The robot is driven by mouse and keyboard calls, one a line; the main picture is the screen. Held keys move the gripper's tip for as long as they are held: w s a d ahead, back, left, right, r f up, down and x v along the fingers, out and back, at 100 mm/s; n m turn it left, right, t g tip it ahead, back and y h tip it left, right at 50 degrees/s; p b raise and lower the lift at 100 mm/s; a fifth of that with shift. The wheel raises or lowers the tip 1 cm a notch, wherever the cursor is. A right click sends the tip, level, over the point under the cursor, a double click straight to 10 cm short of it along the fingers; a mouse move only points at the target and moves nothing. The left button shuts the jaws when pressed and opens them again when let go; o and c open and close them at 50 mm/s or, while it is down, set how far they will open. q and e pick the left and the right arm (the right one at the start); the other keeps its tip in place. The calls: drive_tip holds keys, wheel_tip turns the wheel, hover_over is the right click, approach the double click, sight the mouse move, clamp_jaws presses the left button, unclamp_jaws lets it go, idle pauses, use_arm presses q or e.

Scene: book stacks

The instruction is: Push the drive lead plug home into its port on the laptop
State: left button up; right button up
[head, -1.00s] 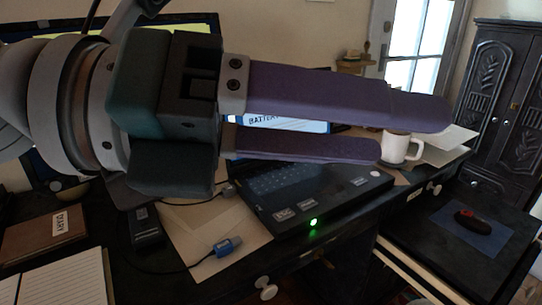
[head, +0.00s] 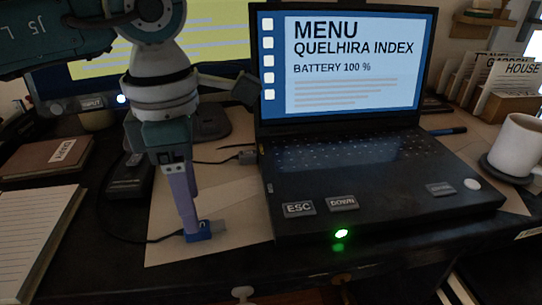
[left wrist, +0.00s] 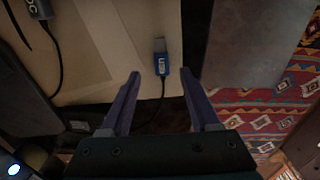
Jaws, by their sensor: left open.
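A blue plug (head: 198,232) labelled USB, with a metal tip, lies on the pale mat left of the laptop (head: 385,185). It also shows in the left wrist view (left wrist: 161,66), with its dark lead running back between my fingers. The metal tip points toward the laptop's left side and is apart from it. My left gripper (head: 188,226) points down over the plug. In the left wrist view my left gripper (left wrist: 160,78) is open, its two purple fingers on either side of the plug's line. I cannot make out the port clearly. My right gripper is not in view.
A second, dark plug (head: 247,157) lies by the laptop's left side; the left wrist view shows it labelled DC (left wrist: 38,8). A black box (head: 130,180), a notebook (head: 35,230) and a brown diary (head: 45,157) stand left. A white mug (head: 517,145) stands right.

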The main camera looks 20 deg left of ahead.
sight(205, 229)
use_arm(q)
drive_tip(key=f, duration=0.4)
drive_tip(key=shift+s+f+b, duration=0.15)
drive_tip(key=shift+s+b, duration=0.05)
drive_tip(key=shift+b, duration=0.1)
clamp_jaws()
